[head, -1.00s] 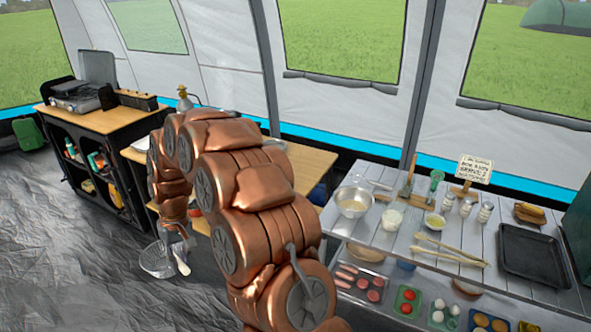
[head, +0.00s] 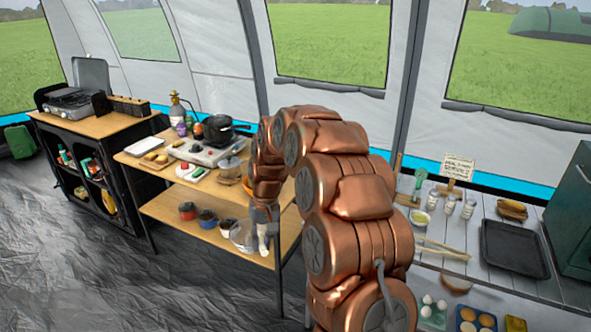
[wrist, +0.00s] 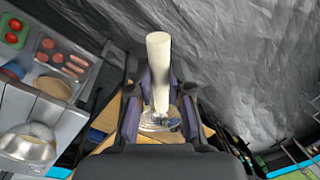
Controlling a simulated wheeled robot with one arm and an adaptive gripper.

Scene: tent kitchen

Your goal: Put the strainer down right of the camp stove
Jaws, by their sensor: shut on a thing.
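My gripper (head: 263,222) is shut on the pale handle of the strainer (head: 241,236) and points down beside the middle table's lower shelf. In the wrist view the pale handle (wrist: 158,62) stands between the fingers, with the clear round strainer bowl (wrist: 160,122) beyond. A flat light-coloured stove (head: 205,152) with a black pot (head: 219,129) sits on the middle table (head: 135,148), a gas bottle behind it. A second stove with a raised lid (head: 72,99) stands on the dark cabinet at left. I cannot tell which is the camp stove. My arm hides the table's right end.
Several pots (head: 207,218) stand on the lower shelf. The grey table at right holds a black tray (head: 514,249) and tongs (head: 443,248).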

